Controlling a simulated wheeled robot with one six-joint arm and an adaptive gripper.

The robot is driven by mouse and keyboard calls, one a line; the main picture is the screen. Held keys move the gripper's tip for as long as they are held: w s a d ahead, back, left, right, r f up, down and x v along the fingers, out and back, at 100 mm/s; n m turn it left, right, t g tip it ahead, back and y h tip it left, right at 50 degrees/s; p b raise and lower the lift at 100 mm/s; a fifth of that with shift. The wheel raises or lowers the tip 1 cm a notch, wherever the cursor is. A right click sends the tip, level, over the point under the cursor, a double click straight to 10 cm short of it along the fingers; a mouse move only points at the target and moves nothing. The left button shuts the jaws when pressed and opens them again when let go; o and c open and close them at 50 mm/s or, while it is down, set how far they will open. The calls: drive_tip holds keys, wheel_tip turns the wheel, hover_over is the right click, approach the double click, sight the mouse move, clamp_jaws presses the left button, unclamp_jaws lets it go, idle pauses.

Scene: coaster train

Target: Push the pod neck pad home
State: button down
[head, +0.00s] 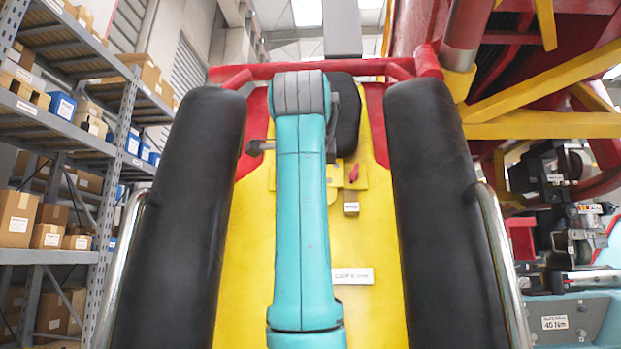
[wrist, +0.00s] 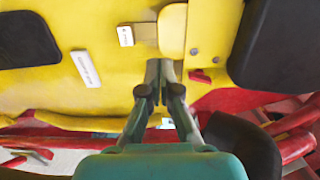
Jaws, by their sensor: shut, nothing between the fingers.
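The black neck pad (head: 347,115) is at the top middle of the yellow pod back (head: 380,250), partly hidden behind my teal arm in the head view. In the wrist view, the dark padded block at the upper right (wrist: 285,45) looks like the same pad. I cannot tell how deep it sits. My gripper (wrist: 167,68) is shut and empty. Its fingertips point at the yellow back below the latch plate (wrist: 172,30), to the left of the pad and apart from it. My arm hides the gripper in the head view.
Long black bolsters (head: 190,190) (head: 440,200) flank the pod back, with chrome rails (head: 501,260) outside them. A red tube frame (head: 385,68) crosses the top. A red latch (head: 353,173) and a white label (head: 352,276) are on the back. Shelves (head: 60,150) stand left.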

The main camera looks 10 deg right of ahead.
drive_tip(key=x, duration=1)
